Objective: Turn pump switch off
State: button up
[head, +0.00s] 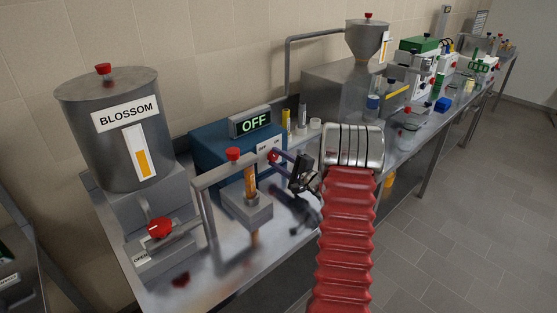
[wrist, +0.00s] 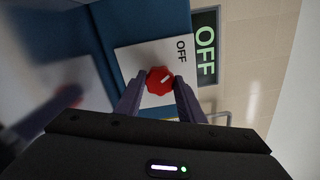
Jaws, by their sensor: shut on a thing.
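The pump is a blue box (head: 215,150) on the steel bench. Its switch is a red knob (wrist: 157,79) on a white plate (wrist: 140,57) with the word OFF. A white mark on the knob slants up and right in the wrist view. The knob also shows in the head view (head: 272,157). The display (head: 250,123) on top of the pump reads OFF; it also shows in the wrist view (wrist: 205,47). My gripper (head: 281,158) reaches the pump's front plate, and its fingers in the wrist view (wrist: 160,86) are shut on the red knob, one on each side.
A steel tank labelled BLOSSOM (head: 110,130) stands left of the pump, with a red valve handle (head: 160,228) below it. A grey pipe frame and block (head: 246,206) stand close to my gripper's left. A steel hopper (head: 367,40) and other equipment fill the bench behind.

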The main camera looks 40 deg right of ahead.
jog(key=shift+a+f+n, duration=0.2)
jog(key=shift+n, duration=0.2)
jog(key=o, duration=0.8)
jog(key=shift+o, duration=1.2)
jog(key=shift+d+r, duration=0.1)
jog(key=s, duration=1.3)
jog(key=shift+s+d, duration=0.2)
jog(key=shift+s, duration=0.2)
